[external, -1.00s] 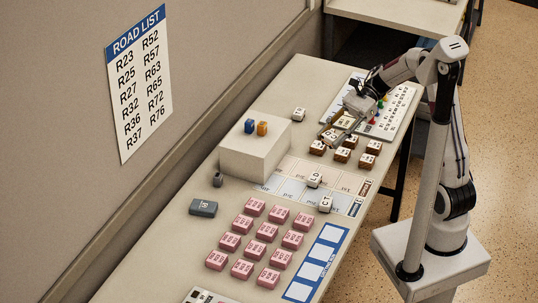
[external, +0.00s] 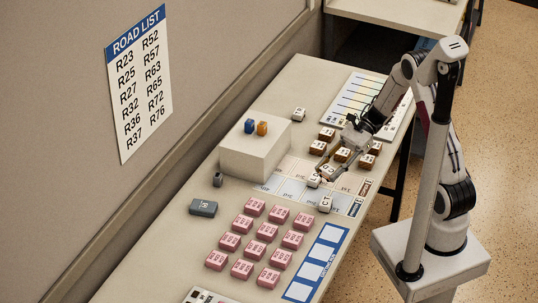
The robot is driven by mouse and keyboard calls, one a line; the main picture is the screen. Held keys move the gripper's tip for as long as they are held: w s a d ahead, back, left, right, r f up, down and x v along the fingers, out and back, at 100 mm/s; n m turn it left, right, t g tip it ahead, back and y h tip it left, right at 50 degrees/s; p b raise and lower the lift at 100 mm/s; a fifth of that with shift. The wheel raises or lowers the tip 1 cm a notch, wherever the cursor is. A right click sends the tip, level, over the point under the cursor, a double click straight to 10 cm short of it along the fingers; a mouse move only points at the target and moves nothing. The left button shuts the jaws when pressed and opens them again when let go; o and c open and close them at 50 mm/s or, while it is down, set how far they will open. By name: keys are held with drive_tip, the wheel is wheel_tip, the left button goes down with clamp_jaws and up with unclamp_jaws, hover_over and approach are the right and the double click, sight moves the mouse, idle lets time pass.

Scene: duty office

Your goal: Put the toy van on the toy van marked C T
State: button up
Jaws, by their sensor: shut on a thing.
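My gripper (external: 324,170) is low over the printed mat, shut on a small pale-topped block (external: 328,172) that its fingers largely hide; its marking cannot be read. Right beside it, to the lower left, is a white toy van (external: 314,180) with letters that look like L O; I cannot tell whether they touch. The white toy van marked C T (external: 325,203) stands a little nearer the camera, at the mat's front part, with nothing on top of it.
Several brown blocks with pale tops (external: 342,154) stand under and beside my arm. A raised pale box (external: 254,158) bears a blue and an orange piece. Several pink blocks (external: 267,232) fill the nearer table. A white block (external: 299,114) stands behind. A striped board (external: 360,100) lies at the far end.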

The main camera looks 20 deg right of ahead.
drive_tip(key=shift+f, duration=0.1)
idle(0.3)
hover_over(327, 200)
drive_tip(key=shift+f, duration=3.05)
drive_tip(key=shift+f, duration=1.85)
drive_tip(key=shift+f, duration=0.15)
drive_tip(key=o, duration=1)
drive_tip(key=shift+o, duration=0.2)
